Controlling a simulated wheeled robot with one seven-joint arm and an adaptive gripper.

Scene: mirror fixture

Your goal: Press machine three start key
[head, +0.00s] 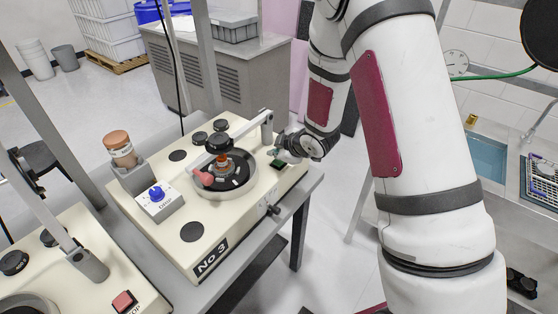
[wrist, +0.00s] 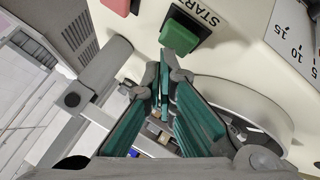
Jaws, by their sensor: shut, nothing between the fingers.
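Machine three (head: 190,235) is a cream bench-top unit marked "No 3", with a round dark plate on top. Its start key (head: 279,164) is a small dark green block at the right of the top, near my gripper. In the wrist view the green start key (wrist: 180,37) sits beside the word START on a dark base. My gripper (head: 275,153) is at the machine's right side, just behind the key. In the wrist view my gripper (wrist: 164,78) is shut and empty, its tips right beside the key. I cannot tell whether they touch it.
A red key (wrist: 116,5) is near the start key in the wrist view. Another machine (head: 85,285) is at lower left.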

